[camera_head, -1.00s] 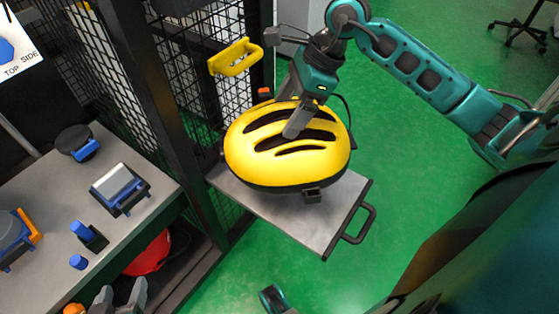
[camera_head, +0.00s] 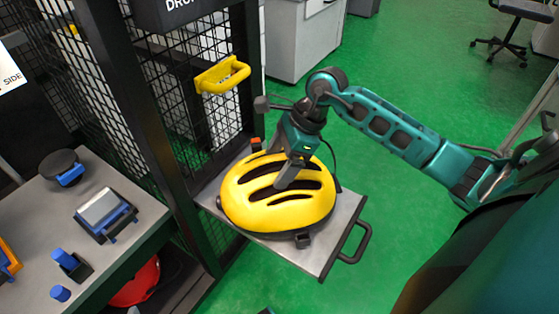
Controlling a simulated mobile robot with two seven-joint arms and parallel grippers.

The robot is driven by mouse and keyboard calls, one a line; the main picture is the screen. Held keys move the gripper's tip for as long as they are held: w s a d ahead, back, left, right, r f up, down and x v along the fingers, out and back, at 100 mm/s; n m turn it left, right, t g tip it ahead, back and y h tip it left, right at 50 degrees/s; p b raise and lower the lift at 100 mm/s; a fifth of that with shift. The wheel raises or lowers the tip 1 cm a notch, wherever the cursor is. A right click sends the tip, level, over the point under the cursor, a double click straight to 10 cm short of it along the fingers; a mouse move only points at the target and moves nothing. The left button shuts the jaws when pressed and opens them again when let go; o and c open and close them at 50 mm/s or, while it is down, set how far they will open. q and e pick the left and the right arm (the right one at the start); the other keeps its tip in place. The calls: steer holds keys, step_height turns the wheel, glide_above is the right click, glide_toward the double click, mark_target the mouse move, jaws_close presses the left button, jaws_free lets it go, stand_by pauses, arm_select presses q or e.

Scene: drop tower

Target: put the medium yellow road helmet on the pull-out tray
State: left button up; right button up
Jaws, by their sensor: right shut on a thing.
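The yellow road helmet (camera_head: 262,212) is upright, with dark vents along its top. It is on or just above the pull-out tray (camera_head: 322,255), a grey plate with a black handle at its outer end; the contact under the helmet is hidden. My right gripper (camera_head: 286,182) comes down from above and is shut on the helmet at its vents. Its fingertips are partly hidden in the helmet. My left gripper cannot be made out in the current view.
The drop tower's black mesh frame (camera_head: 159,140) stands left of the tray, with a yellow handle (camera_head: 222,75) on it. A grey bench (camera_head: 40,225) at left carries blue and grey fixtures. A red helmet (camera_head: 136,284) lies under the bench. Green floor is clear right of the tray.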

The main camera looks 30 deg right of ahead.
steer(key=o, duration=1.5)
steer(key=shift+f, duration=0.1)
steer(key=shift+d+r, duration=0.15)
steer(key=shift+r, duration=0.3)
arm_select(q)
steer(key=shift+s+a+r+p, duration=0.3)
steer(key=shift+a+r+p, duration=0.15)
steer(key=shift+p, duration=0.8)
arm_select(e)
steer(key=v, duration=1.1)
steer(key=shift+s+r, duration=0.1)
steer(key=shift+r, duration=0.05)
